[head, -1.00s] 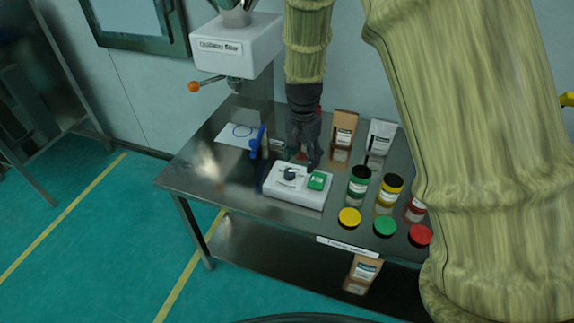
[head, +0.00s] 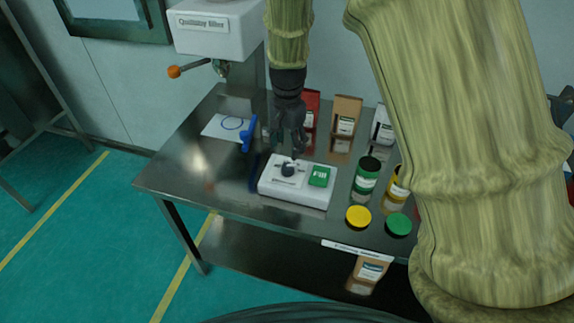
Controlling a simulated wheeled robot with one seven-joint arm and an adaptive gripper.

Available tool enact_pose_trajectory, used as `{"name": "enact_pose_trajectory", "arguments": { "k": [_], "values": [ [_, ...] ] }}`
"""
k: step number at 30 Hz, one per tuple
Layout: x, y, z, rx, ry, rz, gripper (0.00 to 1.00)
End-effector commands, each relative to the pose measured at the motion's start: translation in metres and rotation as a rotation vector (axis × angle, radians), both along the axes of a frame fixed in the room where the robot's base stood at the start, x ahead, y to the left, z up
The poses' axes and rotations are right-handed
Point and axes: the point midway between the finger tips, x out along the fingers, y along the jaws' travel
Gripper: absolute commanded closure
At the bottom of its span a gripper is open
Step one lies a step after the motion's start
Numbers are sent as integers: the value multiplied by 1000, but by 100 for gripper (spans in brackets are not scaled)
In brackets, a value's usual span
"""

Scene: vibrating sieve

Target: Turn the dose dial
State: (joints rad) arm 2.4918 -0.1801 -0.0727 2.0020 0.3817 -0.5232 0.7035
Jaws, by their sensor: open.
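The dose dial (head: 288,169) is a small dark knob on the left part of a white control box (head: 297,201). A green button (head: 319,176) with white lettering sits to its right on the same box. My gripper (head: 293,155) points down at the dial from above and behind. It is open, with its fingertips just above or beside the dial. I cannot tell whether they touch it.
The box stands on a steel table (head: 225,190). A white sieve machine (head: 217,36) with an orange-ended lever (head: 174,72) is at the back left. A blue item (head: 247,134) lies left of the box. Pouches (head: 345,116), jars (head: 366,175) and loose lids (head: 358,216) stand right.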

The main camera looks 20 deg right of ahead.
Motion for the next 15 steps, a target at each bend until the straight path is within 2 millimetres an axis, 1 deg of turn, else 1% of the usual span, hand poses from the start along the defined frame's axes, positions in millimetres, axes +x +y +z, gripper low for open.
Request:
{"name": "enact_pose_trajectory", "arguments": {
  "k": [3, 15],
  "values": [
    [-1, 0, -15, 1, 4, -1, 42],
    [0, 0, -64, 0, 1, 0, 42]
  ]
}}
